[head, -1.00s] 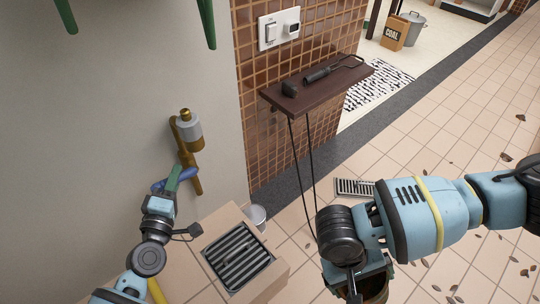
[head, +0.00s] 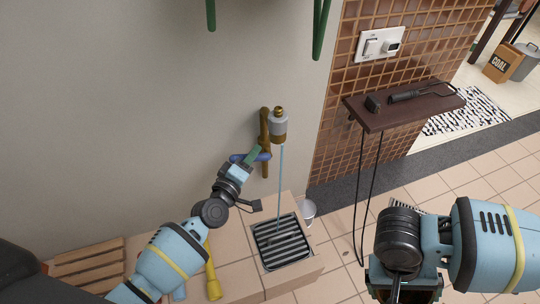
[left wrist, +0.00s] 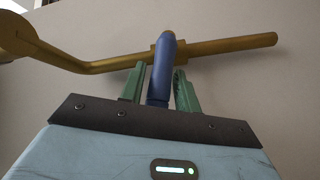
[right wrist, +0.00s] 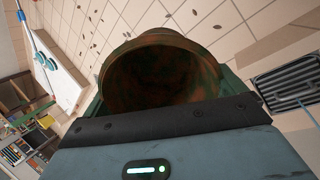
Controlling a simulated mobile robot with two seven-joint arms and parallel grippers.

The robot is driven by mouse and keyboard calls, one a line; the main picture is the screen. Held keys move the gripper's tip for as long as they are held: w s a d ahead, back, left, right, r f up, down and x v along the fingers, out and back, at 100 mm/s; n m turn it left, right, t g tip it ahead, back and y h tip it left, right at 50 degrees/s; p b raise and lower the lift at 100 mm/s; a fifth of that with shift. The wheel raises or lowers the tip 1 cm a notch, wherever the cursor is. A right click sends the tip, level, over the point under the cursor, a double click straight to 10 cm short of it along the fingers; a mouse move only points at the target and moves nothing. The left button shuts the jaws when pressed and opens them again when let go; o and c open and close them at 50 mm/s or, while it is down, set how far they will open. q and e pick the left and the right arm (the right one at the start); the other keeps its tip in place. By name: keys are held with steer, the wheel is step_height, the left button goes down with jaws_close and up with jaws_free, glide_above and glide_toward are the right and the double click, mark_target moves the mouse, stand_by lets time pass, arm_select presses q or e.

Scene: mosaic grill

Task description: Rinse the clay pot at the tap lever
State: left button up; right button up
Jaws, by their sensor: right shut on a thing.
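The tap (head: 279,125) is a brass and grey fitting on the wall, and a thin blue water stream (head: 281,180) falls from it onto the drain grate (head: 281,242). My left gripper (head: 255,153) is at the blue tap lever (head: 238,158). In the left wrist view its green fingers (left wrist: 158,88) stand apart on both sides of the lever (left wrist: 161,75), with small gaps. My right gripper (right wrist: 165,92) is shut on the clay pot (right wrist: 160,72), a brown, stained vessel whose open mouth faces the right wrist camera. The pot is away from the stream, to the right of the grate in the head view.
A dark wall shelf (head: 405,106) with tools and hanging cords stands between the tap and my right arm. A small white bucket (head: 308,209) stands beside the tiled drain block (head: 300,278). A wooden slatted piece (head: 88,262) lies at lower left.

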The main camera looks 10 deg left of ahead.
arm_select(q)
steer(key=shift+o, duration=1)
steer(key=shift+s, duration=0.1)
steer(key=shift+s+a, duration=0.15)
steer(key=shift+s, duration=0.25)
arm_select(e)
steer(key=shift+r, duration=0.2)
arm_select(q)
steer(key=p+v, duration=0.2)
steer(key=v, duration=0.9)
arm_select(e)
step_height(320, 180, up, 2)
steer(key=shift+w+r, duration=0.1)
steer(key=shift+w, duration=0.05)
